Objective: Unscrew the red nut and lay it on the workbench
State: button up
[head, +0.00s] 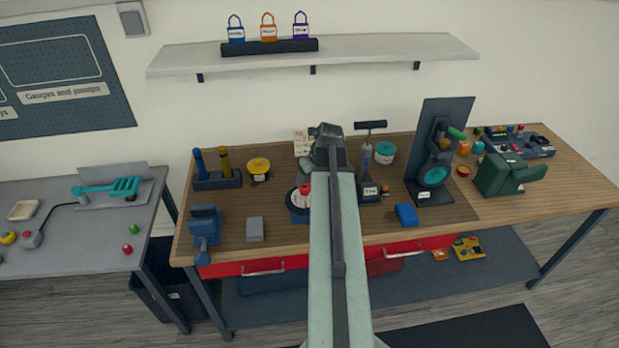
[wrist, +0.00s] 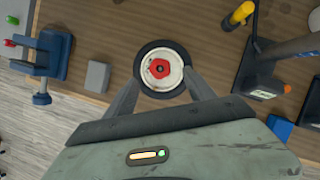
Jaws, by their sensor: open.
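The red nut (wrist: 159,68) sits at the centre of a white round hub with a dark rim (wrist: 144,87) in the wrist view. In the head view the red nut (head: 305,188) shows just left of my arm, on top of the hub on the workbench (head: 275,228). My gripper (wrist: 160,85) is open, with one finger on each side of the wheel's near half. Its fingers appear apart from the nut, and nothing is between them but the view of the wheel. How high the fingers are above it I cannot tell. In the head view my arm hides part of the bench.
A blue vise (head: 205,226) and a grey block (head: 255,229) stand left of the wheel. A pump-like tool with a T-handle (head: 367,160) and a blue block (head: 406,214) stand right. A dark upright panel (head: 444,118) is farther right. Bare wood shows between the grey block and the vise.

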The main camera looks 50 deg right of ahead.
aim_at(304, 188)
jog(key=b+x, duration=0.5)
jog(key=x, duration=0.1)
jog(key=shift+w+f, duration=0.15)
jog(key=shift+f, duration=0.25)
jog(key=shift+r, duration=0.15)
